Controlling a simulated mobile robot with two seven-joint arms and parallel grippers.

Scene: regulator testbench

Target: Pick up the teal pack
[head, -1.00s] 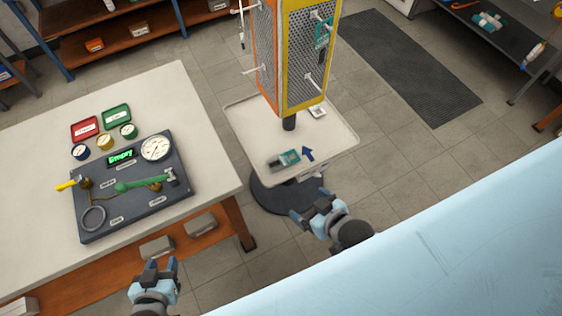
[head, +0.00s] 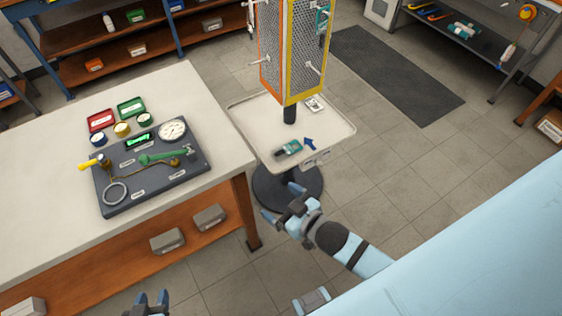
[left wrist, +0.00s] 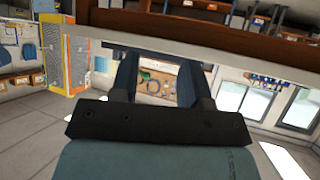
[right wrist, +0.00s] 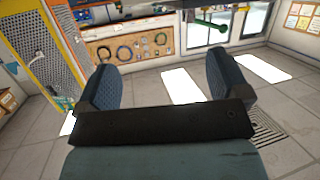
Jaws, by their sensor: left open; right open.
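A small teal pack with a dark end (head: 290,148) lies on the pale tray (head: 262,128) of the display stand, left of a blue arrow mark. Another teal pack (head: 322,22) hangs high on the stand's pegboard side. My right gripper (head: 282,202) is open and empty, below the tray's front edge in the picture and apart from the pack. In the right wrist view its fingers (right wrist: 160,68) stand wide apart with nothing between them. My left gripper (head: 152,299) is open and empty at the bottom edge; its spread fingers also show in the left wrist view (left wrist: 156,78).
The workbench (head: 225,150) on the left carries a dark gauge panel (head: 150,190) and several small coloured containers. The stand has an orange and yellow pegboard column (head: 290,60) with protruding hooks, and a round dark base (head: 300,185). Open floor lies to the right.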

